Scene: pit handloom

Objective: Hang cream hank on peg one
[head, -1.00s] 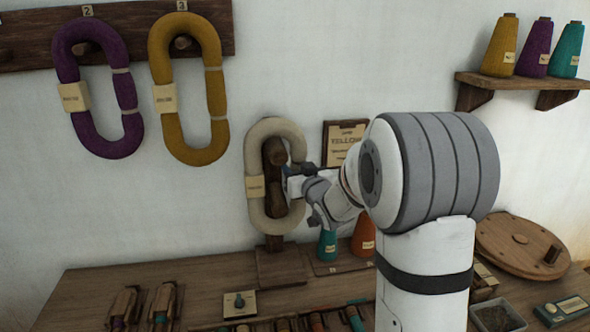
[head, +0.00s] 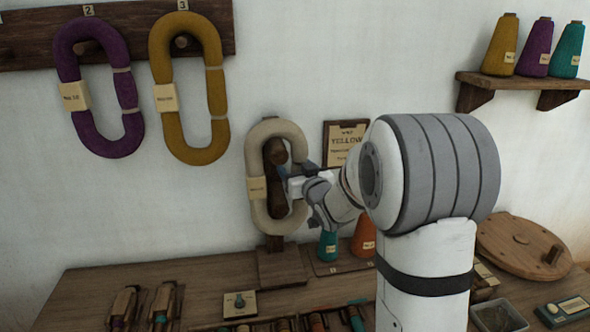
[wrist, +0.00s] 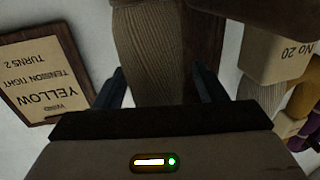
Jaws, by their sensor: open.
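The cream hank (head: 256,148) hangs as a long loop on a dark wooden stand (head: 285,265) on the bench, with a paper tag on its left strand. My gripper (head: 284,178) is at the hank's right strand. In the wrist view my gripper (wrist: 162,88) is open, and the ribbed cream strand (wrist: 152,50) lies between its two fingers. Whether the fingers touch the yarn I cannot tell. The hank's tag (wrist: 283,50) reads No 20. Peg one is not seen; the peg rail (head: 25,47) runs out of the picture at the left.
A purple hank (head: 68,55) hangs on peg 2 and a mustard hank (head: 160,60) on peg 3. A card reading YELLOW (head: 343,138) is on the wall right of the stand. Teal (head: 327,245) and orange (head: 364,238) cones stand close below my wrist.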

